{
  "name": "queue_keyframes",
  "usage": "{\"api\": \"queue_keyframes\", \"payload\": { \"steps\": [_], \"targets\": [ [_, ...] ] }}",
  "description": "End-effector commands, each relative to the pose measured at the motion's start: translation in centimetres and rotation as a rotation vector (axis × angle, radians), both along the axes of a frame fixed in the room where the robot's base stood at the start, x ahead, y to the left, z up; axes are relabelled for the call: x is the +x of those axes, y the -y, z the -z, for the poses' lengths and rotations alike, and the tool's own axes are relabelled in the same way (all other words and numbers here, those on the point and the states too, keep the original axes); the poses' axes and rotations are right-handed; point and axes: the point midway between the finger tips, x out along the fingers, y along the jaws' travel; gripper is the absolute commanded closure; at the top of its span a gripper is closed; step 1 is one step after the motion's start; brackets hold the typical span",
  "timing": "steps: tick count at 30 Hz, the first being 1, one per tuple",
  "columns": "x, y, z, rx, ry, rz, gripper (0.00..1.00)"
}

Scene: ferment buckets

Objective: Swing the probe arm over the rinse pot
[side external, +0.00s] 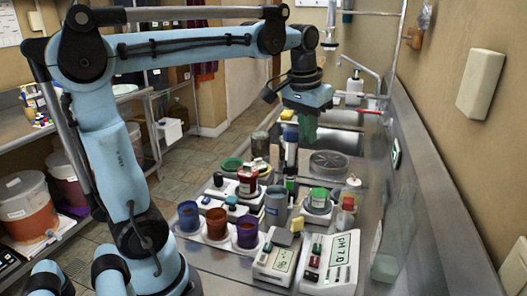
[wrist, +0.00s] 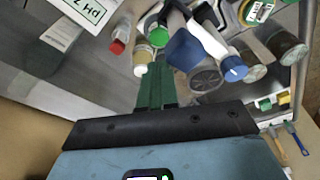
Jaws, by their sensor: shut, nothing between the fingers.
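My gripper (side external: 306,128) has green fingers pointing down, shut and empty, above the back part of the steel bench. In the wrist view its closed fingers (wrist: 156,86) overlap the edge of the bench items. An upright dark blue and white piece (side external: 291,150), possibly the probe arm, stands just left of and below the fingers. A blue piece with a white bar (wrist: 190,47) lies just beyond the fingertips in the wrist view. A grey cup (side external: 275,209) stands in the middle of the items; I cannot tell whether it is the rinse pot. Contact with the fingers cannot be told.
A pH meter (side external: 331,263) and a second meter (side external: 274,262) stand at the front. Cups (side external: 216,223), a red jar (side external: 248,181) and a green-lidded jar (side external: 319,199) crowd the bench. A wall panel (side external: 440,190) borders the right.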

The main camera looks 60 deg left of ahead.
Motion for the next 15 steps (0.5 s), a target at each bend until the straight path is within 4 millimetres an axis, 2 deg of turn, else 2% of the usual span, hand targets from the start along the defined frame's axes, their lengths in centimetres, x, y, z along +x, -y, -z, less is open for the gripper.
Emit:
{"api": "queue_keyframes", "payload": {
  "steps": [5,15],
  "targets": [
    [-0.2,-0.1,0.0,0.0,0.0,-0.001,1.0],
    [-2.6,-1.1,0.0,0.0,0.0,-0.002,1.0]
  ]
}}
